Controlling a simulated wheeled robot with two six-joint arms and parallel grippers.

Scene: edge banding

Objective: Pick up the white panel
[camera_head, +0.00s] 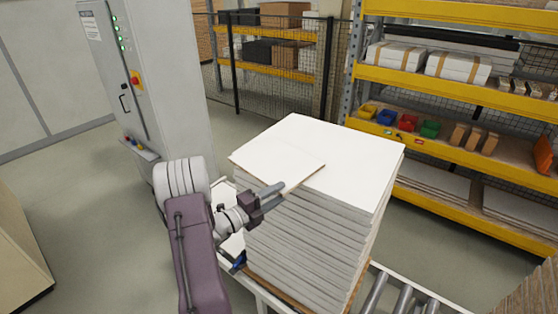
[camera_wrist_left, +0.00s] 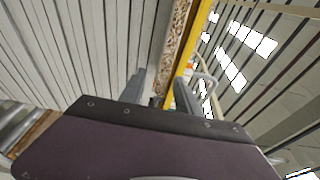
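The white panel (camera_head: 272,158) is the top sheet on a stack of white panels (camera_head: 310,250). It lies turned against the stack's edges and overhangs the left side. In the head view my left gripper (camera_head: 280,192) is at its near left corner, fingers pointing right, with the fingers apart. In the left wrist view the fingers (camera_wrist_left: 160,92) stand either side of a gap, with the stack's layered edges (camera_wrist_left: 85,45) to the left. Whether both fingers touch the panel is unclear. My right gripper is not in view.
The stack stands by a roller conveyor (camera_head: 395,298) at the front. A grey control cabinet (camera_head: 160,70) stands at the back left. A yellow-beamed shelf (camera_head: 470,85) with boards and coloured bins is at the right. A mesh fence (camera_head: 285,95) is behind.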

